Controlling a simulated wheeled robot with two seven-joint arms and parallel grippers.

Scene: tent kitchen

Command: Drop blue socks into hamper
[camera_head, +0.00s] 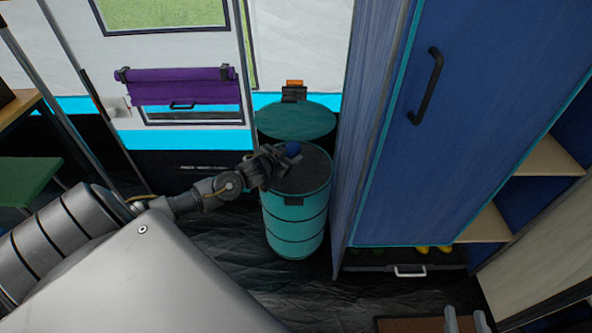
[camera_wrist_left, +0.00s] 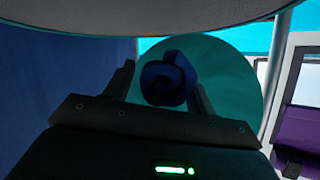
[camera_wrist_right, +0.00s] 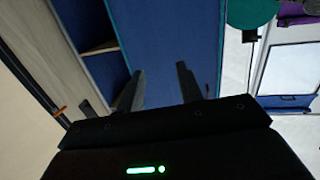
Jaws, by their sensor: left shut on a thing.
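The blue socks (camera_head: 292,149), rolled into a ball, are held in my left gripper (camera_head: 280,157). In the left wrist view the roll (camera_wrist_left: 168,80) sits between the two fingers of the left gripper (camera_wrist_left: 163,88). The hamper (camera_head: 295,222) is a teal ribbed cylinder on the floor with its round lid (camera_head: 295,121) raised at the back. The left gripper and socks appear over the hamper's dark open top, near its back-left rim. My right gripper (camera_head: 465,322) shows at the bottom right edge; in the right wrist view (camera_wrist_right: 160,88) its fingers are apart and empty.
A tall blue cabinet (camera_head: 455,130) stands close to the right of the hamper, with open shelves (camera_head: 550,157) beyond. A rolled purple cloth (camera_head: 180,86) hangs on the wall at left. A green stool (camera_head: 30,180) stands far left. Dark floor is clear in front of the hamper.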

